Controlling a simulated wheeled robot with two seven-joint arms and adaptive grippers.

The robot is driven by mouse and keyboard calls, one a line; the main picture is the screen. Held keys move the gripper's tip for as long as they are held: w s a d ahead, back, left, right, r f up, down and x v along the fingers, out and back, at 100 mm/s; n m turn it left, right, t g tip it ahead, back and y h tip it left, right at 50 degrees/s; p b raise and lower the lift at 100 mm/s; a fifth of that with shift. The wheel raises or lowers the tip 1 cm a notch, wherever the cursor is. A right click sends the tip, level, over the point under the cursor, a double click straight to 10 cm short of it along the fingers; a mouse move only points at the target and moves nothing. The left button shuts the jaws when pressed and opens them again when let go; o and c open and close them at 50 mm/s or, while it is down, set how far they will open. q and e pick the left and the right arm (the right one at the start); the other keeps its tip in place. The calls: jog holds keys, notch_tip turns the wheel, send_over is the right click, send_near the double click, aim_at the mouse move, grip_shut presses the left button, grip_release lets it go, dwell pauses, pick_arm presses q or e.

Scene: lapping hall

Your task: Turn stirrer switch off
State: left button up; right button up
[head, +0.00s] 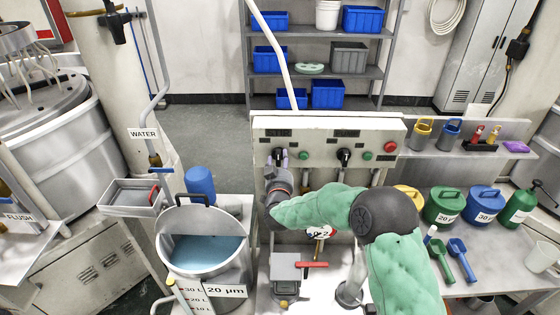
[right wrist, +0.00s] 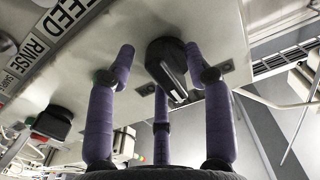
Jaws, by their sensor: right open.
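The pale control panel (head: 325,135) stands in the middle of the head view, with dark rotary switches on its front. The labels above them are too small to read, so I cannot tell which is the stirrer's. My right gripper (head: 281,158) is at the left switch and partly hides it. In the right wrist view, its purple fingers (right wrist: 165,80) are open and spread around a black switch knob (right wrist: 168,62). I cannot tell whether any finger touches it. A second black switch (head: 344,156) sits further right on the panel. My left gripper is not in view.
A green button (head: 303,155) is close right of my gripper; another green button (head: 367,156) and a red one (head: 390,146) are further right. A steel vessel of blue liquid (head: 205,250) stands at left. Bottles and scoops crowd the right bench (head: 480,288).

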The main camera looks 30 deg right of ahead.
jog(key=v, duration=1.1)
jog(key=s+a+f+n+g+y+b, duration=0.1)
jog(key=a+f+g+y+b, duration=0.2)
jog(key=f, duration=0.7)
jog(key=s+a+f+n+g+y+b, duration=0.1)
jog(key=a+f+y, duration=0.3)
jog(key=f, duration=0.6)
jog(key=s+a+f+n+g+y+b, duration=0.15)
jog(key=a+f, duration=0.35)
jog(key=f, duration=0.5)
jog(key=s+a+f+g+y+b, duration=0.2)
jog(key=s+a+f+g, duration=0.2)
jog(key=s+f, duration=0.6)
jog(key=s+a+f+g+y+b, duration=0.2)
jog(key=s+a+f+g, duration=0.3)
jog(key=s+f, duration=0.5)
jog(key=shift+s+a+y, duration=0.55)
jog(key=shift+a, duration=0.55)
